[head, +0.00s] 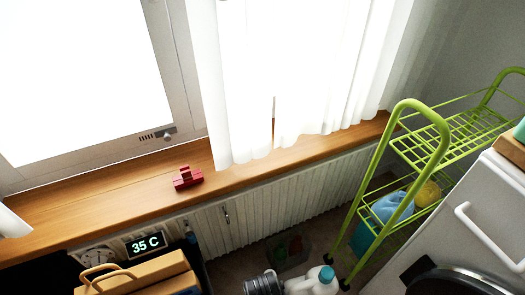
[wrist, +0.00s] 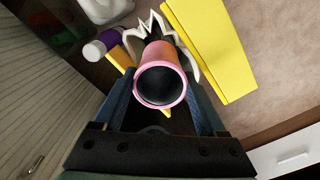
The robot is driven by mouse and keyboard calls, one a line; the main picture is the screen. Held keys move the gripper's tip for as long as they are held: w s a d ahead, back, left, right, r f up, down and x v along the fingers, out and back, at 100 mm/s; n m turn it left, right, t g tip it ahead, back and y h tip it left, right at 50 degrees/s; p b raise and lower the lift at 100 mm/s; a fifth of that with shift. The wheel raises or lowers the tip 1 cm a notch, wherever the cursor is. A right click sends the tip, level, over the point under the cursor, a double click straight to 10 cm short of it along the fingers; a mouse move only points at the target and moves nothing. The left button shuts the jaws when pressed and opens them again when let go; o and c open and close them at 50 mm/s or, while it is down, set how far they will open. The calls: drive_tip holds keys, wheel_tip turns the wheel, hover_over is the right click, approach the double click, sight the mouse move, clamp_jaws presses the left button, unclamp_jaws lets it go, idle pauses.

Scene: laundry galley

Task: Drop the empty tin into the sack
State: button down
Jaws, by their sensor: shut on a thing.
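In the wrist view my gripper (wrist: 160,70) is shut on a pink, round tin (wrist: 142,92). Its open end faces the camera and shows a dark, empty-looking inside. The two bluish fingers stand on either side of it. A white thing with jagged points (wrist: 190,62) shows just behind the tin, partly hidden by it; I cannot tell whether it is the sack. I cannot make out the sack for sure in either view. The gripper and the tin are not clearly seen in the head view.
A yellow panel (wrist: 212,45) lies right of the tin, with bare brown floor (wrist: 275,55) beyond. White and purple bottles (wrist: 92,50) stand at upper left. The head view shows a green wire rack (head: 425,140), a white jug (head: 312,284) and a wooden sill (head: 110,200).

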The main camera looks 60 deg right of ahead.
unclamp_jaws()
drive_tip(key=shift+r, duration=0.1)
wheel_tip(320, 180, up, 13)
drive_tip(key=p, duration=0.6)
